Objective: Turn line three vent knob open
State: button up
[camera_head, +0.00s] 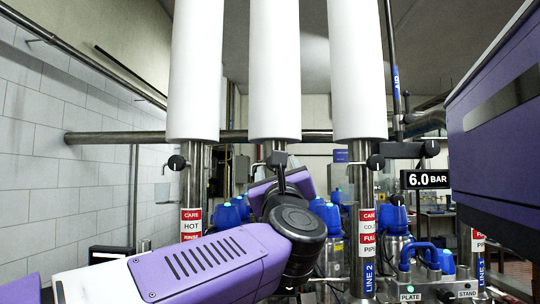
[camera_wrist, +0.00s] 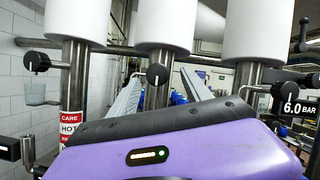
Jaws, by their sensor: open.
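Three vent knobs sit on steel pipes below white sleeves: a left knob (camera_head: 177,162), a middle knob (camera_head: 277,159) and a right knob (camera_head: 375,162). The right pipe reads LINE 2; my arm hides the middle pipe's label, so I cannot confirm it as line three. In the wrist view the middle knob (camera_wrist: 157,75) is round and black, with a pale pointer mark, ahead of my purple gripper body. The left knob (camera_wrist: 37,62) shows there too. My gripper (camera_head: 281,182) is open, just below the middle knob in the head view; its fingertips are not clear.
A 6.0 BAR display (camera_head: 425,180) hangs at the right. Blue-capped equipment (camera_head: 397,220) stands behind and beside the pipes. A horizontal steel pipe (camera_head: 110,137) runs behind the sleeves. A tiled wall (camera_head: 45,120) is at the left.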

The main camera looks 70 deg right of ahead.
jog(key=shift+m+y, duration=0.3)
jog(key=shift+m, duration=0.2)
jog(key=p+x, duration=0.3)
jog(key=x, duration=0.5)
jog(key=shift+w+d, duration=0.1)
jog(key=shift+w, duration=0.1)
grip_shut()
